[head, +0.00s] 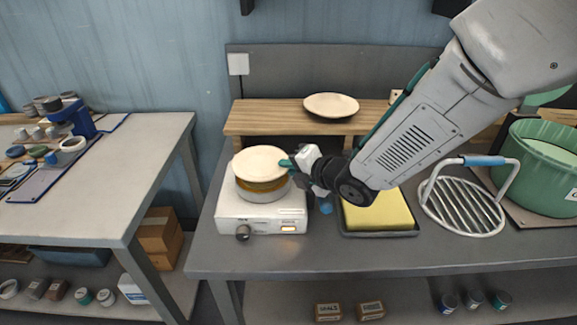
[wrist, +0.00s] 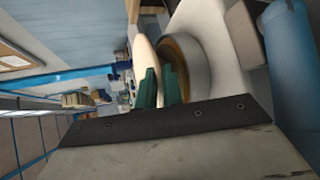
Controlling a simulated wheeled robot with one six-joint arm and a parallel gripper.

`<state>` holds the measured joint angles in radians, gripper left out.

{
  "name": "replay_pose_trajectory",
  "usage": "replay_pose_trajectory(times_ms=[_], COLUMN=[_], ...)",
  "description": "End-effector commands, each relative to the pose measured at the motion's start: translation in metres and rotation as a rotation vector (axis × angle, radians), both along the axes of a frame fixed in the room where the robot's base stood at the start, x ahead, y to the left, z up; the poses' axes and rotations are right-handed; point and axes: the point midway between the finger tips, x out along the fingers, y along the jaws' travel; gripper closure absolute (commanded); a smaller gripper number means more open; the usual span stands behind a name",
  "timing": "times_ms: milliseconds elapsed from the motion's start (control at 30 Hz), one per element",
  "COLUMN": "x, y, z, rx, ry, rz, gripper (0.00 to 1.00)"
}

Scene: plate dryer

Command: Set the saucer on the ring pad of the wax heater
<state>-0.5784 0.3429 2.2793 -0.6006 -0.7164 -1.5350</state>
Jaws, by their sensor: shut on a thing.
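The cream saucer (head: 262,161) is nearly level over the wax heater (head: 262,218), a white box with a knob and a round pot on top. The heater's brown ring pad (head: 262,185) shows just below the saucer. I cannot tell whether they touch. My gripper (head: 287,164) comes in from the right and is shut on the saucer's right rim. In the wrist view, the green fingers (wrist: 159,87) pinch the saucer (wrist: 145,55), seen edge-on. The ring pad (wrist: 176,50) and pot (wrist: 194,45) are beside it, partly hidden by the fingers.
Another cream plate (head: 331,105) lies on the wooden shelf (head: 280,120) behind. A yellow pad in a dark tray (head: 380,214), a metal rack with blue handle (head: 463,207) and a green tub (head: 540,170) stand to the right. Bench left of the heater is narrow.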

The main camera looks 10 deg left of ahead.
Motion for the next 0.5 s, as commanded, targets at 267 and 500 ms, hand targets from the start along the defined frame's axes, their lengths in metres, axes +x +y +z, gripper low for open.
replay_pose_trajectory(times_ms=[267, 500], x=[-0.0004, -0.0039], y=[0.0007, -0.0052], z=[-0.0015, 0.0052], rx=[0.000, 0.000], ry=[0.000, -0.002], rz=[0.001, 0.000], gripper=[0.82, 0.82])
